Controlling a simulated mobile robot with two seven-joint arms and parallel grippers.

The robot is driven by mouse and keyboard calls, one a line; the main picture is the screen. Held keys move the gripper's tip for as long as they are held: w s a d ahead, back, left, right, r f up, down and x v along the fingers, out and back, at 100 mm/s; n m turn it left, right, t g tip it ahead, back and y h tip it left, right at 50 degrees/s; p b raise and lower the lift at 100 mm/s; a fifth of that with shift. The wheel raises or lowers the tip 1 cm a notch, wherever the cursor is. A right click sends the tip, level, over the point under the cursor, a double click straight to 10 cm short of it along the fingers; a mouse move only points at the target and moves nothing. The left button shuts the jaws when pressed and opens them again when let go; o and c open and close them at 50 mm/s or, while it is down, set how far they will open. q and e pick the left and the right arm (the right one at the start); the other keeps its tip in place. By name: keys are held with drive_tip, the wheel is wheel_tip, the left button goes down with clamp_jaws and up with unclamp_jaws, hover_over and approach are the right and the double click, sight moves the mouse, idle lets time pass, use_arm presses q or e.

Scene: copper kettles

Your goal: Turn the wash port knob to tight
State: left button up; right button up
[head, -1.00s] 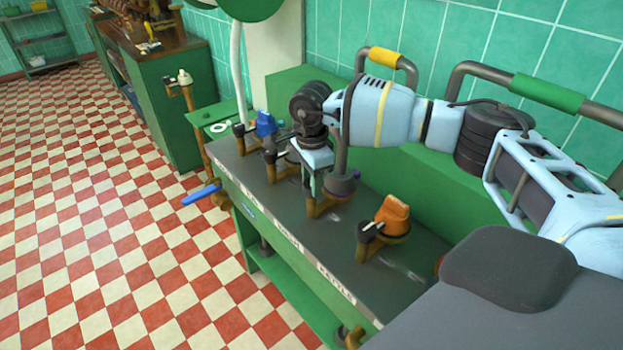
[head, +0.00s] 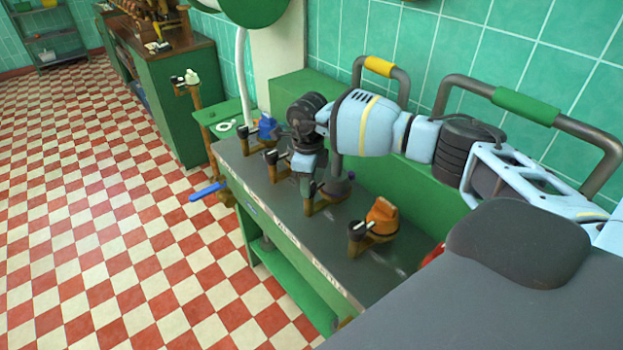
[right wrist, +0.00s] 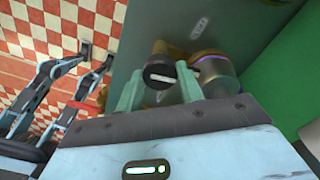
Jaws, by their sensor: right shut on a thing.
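The wash port knob (right wrist: 159,73) is a round black knob with a white line across its top, seen in the right wrist view. My right gripper (right wrist: 159,86) is shut on it, one green finger on each side. The white line lies nearly level in that view. In the head view my right gripper (head: 307,184) points down at the bench and mostly hides the knob. The knob's brass bracket (head: 322,204) shows below it. A grey metal port with a purple ring (right wrist: 215,75) stands beside the knob.
The grey bench top (head: 290,222) carries more fittings in a row: a blue one (head: 266,127) at the far end and an orange one (head: 382,215) nearer. A green back panel (head: 395,172) and handrails stand behind. A blue lever (head: 207,191) sticks out over the checkered floor.

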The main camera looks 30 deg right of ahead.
drive_tip(key=shift+r+m, duration=0.15)
drive_tip(key=shift+m, duration=0.75)
drive_tip(key=shift+p, duration=0.3)
drive_tip(key=o, duration=1)
drive_tip(key=shift+r, duration=3.85)
drive_tip(key=shift+f, duration=0.1)
